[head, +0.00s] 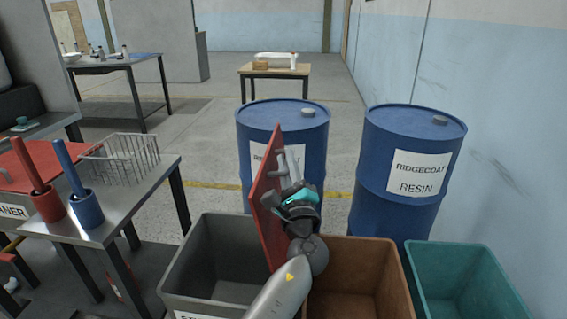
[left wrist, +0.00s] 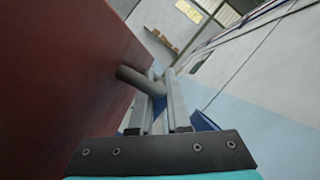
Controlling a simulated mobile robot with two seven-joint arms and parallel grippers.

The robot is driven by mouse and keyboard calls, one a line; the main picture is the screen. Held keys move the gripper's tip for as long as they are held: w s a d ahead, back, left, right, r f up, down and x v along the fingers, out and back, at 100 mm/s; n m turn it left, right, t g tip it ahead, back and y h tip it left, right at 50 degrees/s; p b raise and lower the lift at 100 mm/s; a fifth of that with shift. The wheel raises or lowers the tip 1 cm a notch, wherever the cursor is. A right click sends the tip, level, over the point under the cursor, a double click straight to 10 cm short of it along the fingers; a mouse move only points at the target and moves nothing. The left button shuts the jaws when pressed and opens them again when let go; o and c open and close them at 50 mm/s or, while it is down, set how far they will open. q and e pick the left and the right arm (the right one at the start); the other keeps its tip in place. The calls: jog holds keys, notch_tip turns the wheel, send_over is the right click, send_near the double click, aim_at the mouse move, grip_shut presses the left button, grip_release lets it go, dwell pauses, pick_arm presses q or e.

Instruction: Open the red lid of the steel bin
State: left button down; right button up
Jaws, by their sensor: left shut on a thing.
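The steel bin (head: 185,268) is a dark grey open-topped box at the bottom of the head view, with part of its inside showing. Its red lid (head: 266,205) stands about upright at the bin's right side, seen nearly edge-on. The lid also fills the left of the left wrist view (left wrist: 50,80). A grey round handle (left wrist: 138,79) sticks out from the lid's face. My left gripper (head: 291,165) is on the right of the lid, shut on this handle. My arm hides part of the bin's right edge. My right gripper is not in view.
A brown bin (head: 400,285) and a teal bin (head: 470,262) stand to the right. Two blue drums (head: 262,135), (head: 405,205) stand behind. A steel table (head: 135,185) at left holds a wire basket (head: 125,160) and red and blue pots with handles.

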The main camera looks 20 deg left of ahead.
pick_arm(q)
jog(key=shift+r, duration=0.2)
jog(key=c, duration=1.2)
grip_release()
jog(key=shift+o, duration=0.2)
jog(key=shift+f, duration=0.1)
jog(key=shift+s+d+f, duration=0.1)
jog(key=shift+f, duration=0.05)
jog(key=p+v, duration=0.1)
jog(key=v, duration=1.3)
jog(key=shift+s+d, duration=0.25)
jog(key=shift+s, duration=0.1)
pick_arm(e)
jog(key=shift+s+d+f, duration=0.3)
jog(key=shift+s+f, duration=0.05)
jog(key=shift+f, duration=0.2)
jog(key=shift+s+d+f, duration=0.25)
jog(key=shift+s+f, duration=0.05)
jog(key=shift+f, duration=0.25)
pick_arm(q)
jog(key=shift+f, duration=0.1)
